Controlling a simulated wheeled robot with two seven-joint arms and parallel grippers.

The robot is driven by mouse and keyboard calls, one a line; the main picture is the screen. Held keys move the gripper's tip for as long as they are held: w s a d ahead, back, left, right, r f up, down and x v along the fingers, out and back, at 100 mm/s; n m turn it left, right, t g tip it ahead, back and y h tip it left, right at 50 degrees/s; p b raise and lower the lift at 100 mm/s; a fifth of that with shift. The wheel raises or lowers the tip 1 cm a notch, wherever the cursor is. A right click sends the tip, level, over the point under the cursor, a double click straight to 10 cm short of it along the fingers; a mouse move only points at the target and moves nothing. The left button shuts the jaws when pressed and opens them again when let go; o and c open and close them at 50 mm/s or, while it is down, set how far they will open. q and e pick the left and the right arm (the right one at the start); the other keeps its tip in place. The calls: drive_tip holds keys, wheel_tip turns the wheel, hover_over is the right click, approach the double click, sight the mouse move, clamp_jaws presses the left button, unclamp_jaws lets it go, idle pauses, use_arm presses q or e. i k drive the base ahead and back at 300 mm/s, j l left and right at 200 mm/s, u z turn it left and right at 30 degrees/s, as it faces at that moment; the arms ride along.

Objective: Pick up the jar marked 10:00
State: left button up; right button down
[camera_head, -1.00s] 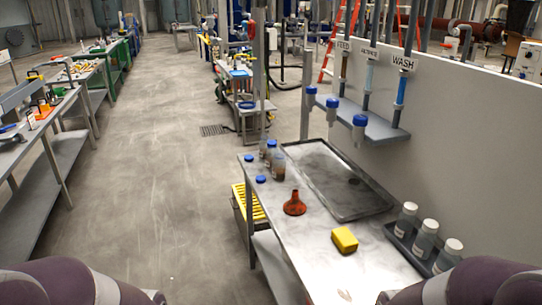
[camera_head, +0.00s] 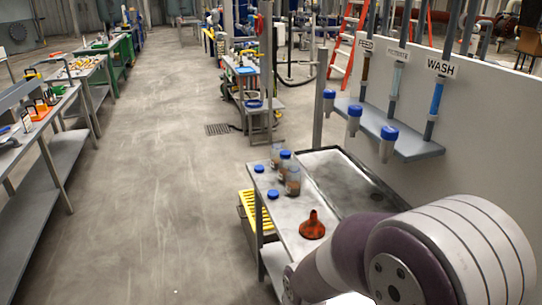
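A small group of clear jars with brownish contents stands at the far left corner of the steel bench. I see a rear jar (camera_head: 276,156), a middle one (camera_head: 286,165) with blue at its top, and a front one (camera_head: 293,182). Their markings are too small to read, so I cannot tell which is marked 10:00. My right arm crosses the lower right of the view and hides the near part of the bench. Neither gripper's fingers show.
Two blue lids (camera_head: 259,168) (camera_head: 273,195) lie beside the jars. A red funnel (camera_head: 312,226) stands in front of them. Open floor lies left.

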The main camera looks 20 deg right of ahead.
sight(283, 164)
drive_tip(key=i, duration=0.8)
drive_tip(key=i+z, duration=0.15)
drive_tip(key=i, duration=0.65)
drive_tip(key=i+j, duration=0.2)
drive_tip(key=i, duration=0.65)
drive_tip(key=i+j+z, duration=0.1)
drive_tip(key=i, duration=0.7)
drive_tip(key=z, duration=0.5)
drive_tip(key=i+j+z, duration=0.1)
drive_tip(key=z, duration=0.85)
drive_tip(key=i+j+z, duration=0.1)
drive_tip(key=z, duration=0.4)
drive_tip(key=j+z, duration=0.15)
drive_tip(key=z, duration=0.35)
drive_tip(key=j+z, duration=0.1)
drive_tip(key=z, duration=0.4)
drive_tip(key=j+z, duration=0.1)
drive_tip(key=z, duration=0.4)
